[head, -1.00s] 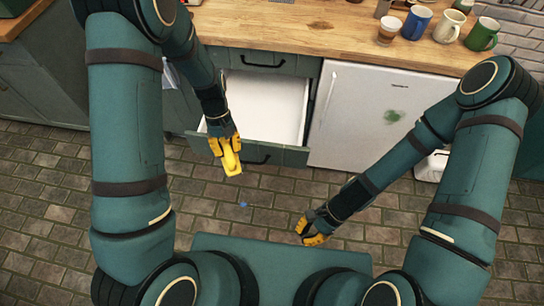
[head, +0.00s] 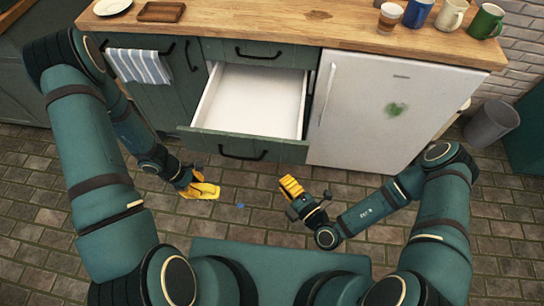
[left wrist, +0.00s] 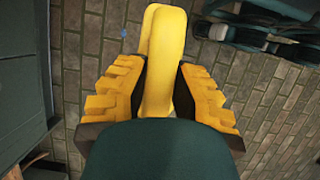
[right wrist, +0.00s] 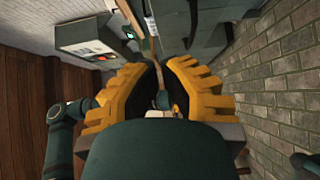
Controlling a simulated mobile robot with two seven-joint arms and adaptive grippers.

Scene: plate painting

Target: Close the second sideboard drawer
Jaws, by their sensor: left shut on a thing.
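The second sideboard drawer (head: 262,148) is pulled well open below a shut top drawer (head: 255,50). Its white inside (head: 258,98) looks empty, and its green front has a dark handle (head: 242,153). My left gripper (head: 203,189) is below and left of the drawer front in the head view, apart from it. It is shut on a smooth yellow object, seen between its fingers in the left wrist view (left wrist: 163,60). My right gripper (head: 291,187) is below the drawer front's right part, apart from it. Its fingertips are close together with a narrow gap in the right wrist view (right wrist: 161,64).
A white fridge (head: 365,110) stands right of the drawer. A striped towel (head: 138,65) hangs on the left cabinet. Mugs (head: 418,12) stand on the wooden worktop (head: 300,28). A small blue thing (head: 240,205) lies on the brick floor. A grey bin (head: 490,125) stands at right.

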